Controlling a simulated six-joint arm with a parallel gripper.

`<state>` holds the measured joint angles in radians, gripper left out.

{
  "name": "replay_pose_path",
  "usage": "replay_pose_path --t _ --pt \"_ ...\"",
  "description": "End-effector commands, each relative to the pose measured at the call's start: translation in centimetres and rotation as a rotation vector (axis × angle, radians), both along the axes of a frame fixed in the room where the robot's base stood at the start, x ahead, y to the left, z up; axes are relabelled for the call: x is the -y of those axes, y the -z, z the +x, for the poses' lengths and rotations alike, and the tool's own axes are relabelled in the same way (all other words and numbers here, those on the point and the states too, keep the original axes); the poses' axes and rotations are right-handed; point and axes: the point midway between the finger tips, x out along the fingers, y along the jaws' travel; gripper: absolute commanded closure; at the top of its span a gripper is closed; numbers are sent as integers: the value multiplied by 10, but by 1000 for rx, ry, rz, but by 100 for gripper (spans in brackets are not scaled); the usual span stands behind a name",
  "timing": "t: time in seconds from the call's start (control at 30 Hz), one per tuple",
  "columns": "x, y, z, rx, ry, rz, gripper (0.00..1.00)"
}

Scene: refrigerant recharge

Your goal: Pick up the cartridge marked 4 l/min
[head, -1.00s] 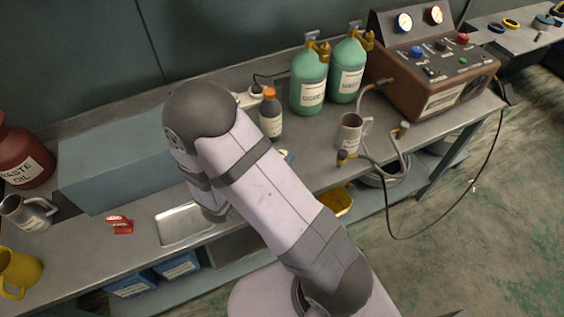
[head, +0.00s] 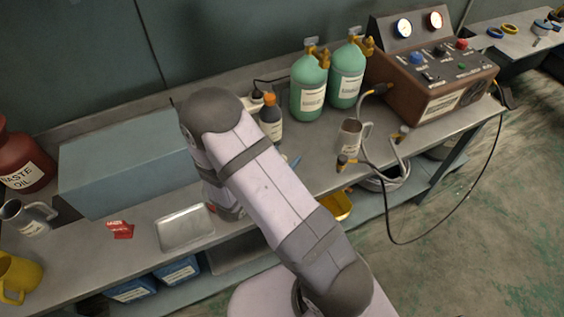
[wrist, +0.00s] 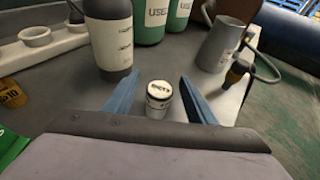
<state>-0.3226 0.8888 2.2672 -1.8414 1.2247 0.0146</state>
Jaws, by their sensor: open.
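A small white cylinder (wrist: 160,94) with a dark-rimmed top stands upright on the bench in the wrist view. It may be the cartridge, but its lettering is too small to read. My gripper (wrist: 158,88) is open, with one blue finger on each side of it and gaps between. In the head view my arm hides the white cylinder and most of the gripper.
A dark bottle (wrist: 110,38) stands just beyond the cylinder, near green tanks (head: 309,85). A metal mug (head: 350,137) and a hose fitting (wrist: 237,70) are to the right. An empty tray (head: 184,228) lies farther left.

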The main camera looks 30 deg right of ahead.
Motion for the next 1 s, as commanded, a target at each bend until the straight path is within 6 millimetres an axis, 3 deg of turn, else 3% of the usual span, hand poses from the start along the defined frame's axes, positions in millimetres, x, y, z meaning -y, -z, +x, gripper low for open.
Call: replay_pose_path --t 0.2,0.53,0.57,0.7,0.77,1.0 --pt "20 8 12 -1 2 0 49" --pt "24 11 16 0 -1 0 49" --pt "24 11 16 0 -1 0 52" --pt "24 11 16 0 -1 0 85" --pt "24 11 16 0 -1 0 96" --pt "24 11 16 1 -1 -1 96"
